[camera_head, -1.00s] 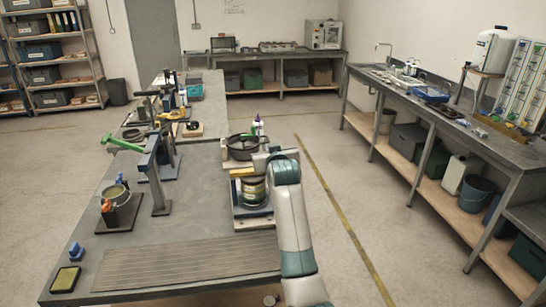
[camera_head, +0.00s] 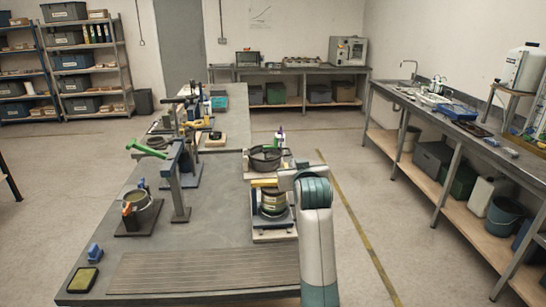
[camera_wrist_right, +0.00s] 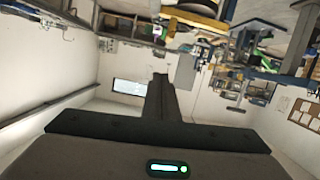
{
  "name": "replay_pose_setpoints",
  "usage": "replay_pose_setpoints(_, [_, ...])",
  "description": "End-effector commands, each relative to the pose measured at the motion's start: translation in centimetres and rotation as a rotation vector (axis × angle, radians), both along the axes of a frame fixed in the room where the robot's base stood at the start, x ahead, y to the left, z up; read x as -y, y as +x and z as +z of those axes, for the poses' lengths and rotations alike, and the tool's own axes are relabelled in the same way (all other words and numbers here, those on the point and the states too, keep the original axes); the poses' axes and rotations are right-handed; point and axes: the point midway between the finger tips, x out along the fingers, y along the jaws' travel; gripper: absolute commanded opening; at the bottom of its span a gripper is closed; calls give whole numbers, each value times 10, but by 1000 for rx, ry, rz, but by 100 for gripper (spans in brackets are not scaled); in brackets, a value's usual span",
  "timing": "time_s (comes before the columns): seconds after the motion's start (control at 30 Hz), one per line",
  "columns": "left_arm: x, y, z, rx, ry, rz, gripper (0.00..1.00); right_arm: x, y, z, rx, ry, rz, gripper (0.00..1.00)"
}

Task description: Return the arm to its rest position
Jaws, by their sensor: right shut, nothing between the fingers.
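My right arm (camera_head: 317,245), white and teal, rises at the lower right of the head view, bent at a teal joint. My right gripper (camera_head: 288,180) shows only in part at the arm's upper end, just right of the workbench's small stand. In the right wrist view the gripper (camera_wrist_right: 160,78) is dark, with its fingers shut together and nothing between them. My left gripper is out of view.
On the workbench (camera_head: 225,215), a stand with an olive can (camera_head: 272,203) and a dark pan (camera_head: 266,158) are close to my right arm. A pot (camera_head: 140,210) sits at left. Open floor (camera_head: 345,240) lies right of the bench, before the long side counter (camera_head: 460,125).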

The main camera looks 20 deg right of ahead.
Motion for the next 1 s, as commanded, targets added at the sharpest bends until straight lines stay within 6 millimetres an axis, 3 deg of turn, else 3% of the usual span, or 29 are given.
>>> replay_pose_setpoints(0.27, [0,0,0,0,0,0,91,-1,-5,-10,-15,-1,3,0])
replay_pose_setpoints(0.47, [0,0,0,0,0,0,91,-10,-31,-60,-96,-5,24,0])
replay_pose_setpoints(0.67, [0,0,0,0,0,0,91,-29,-91,-144,-248,-5,67,0])
replay_pose_setpoints(0.8, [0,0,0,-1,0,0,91,-45,-146,-203,-368,1,107,0])
replay_pose_setpoints(1.0, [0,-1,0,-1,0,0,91,-70,-237,-273,-547,16,166,0])
